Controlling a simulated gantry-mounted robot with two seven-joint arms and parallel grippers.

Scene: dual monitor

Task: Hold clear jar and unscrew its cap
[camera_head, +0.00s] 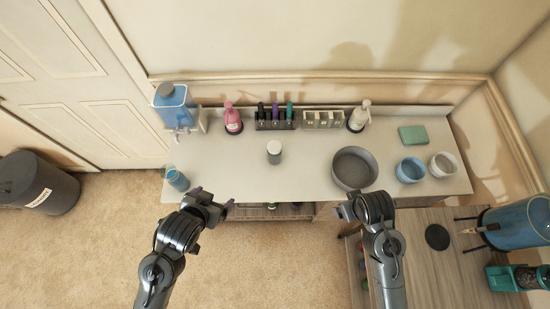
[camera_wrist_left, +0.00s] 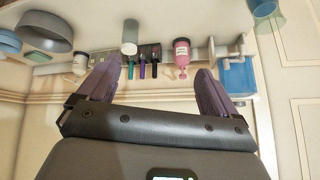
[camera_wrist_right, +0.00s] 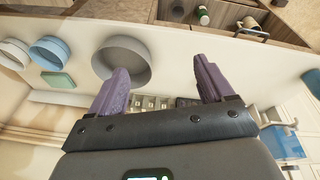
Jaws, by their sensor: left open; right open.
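The clear jar (camera_head: 274,158) stands upright near the middle of the white counter, with a pale cap (camera_head: 274,147) on top. The jar also shows in the left wrist view (camera_wrist_left: 130,36), beyond the fingers. My left gripper (camera_head: 214,199) is open and empty in front of the counter's front edge, to the left of the jar and apart from it. It also shows in the left wrist view (camera_wrist_left: 158,92). My right gripper (camera_wrist_right: 160,85) is open and empty, near the front edge below the grey bowl in the head view, and apart from the jar.
A grey bowl (camera_head: 354,168) stands right of the jar, with a blue bowl (camera_head: 410,170) and a white bowl (camera_head: 443,164) further right. A pink bottle (camera_head: 232,119), a marker rack (camera_head: 274,124) and a white bottle (camera_head: 359,116) line the back. A blue cup (camera_head: 177,180) stands front left.

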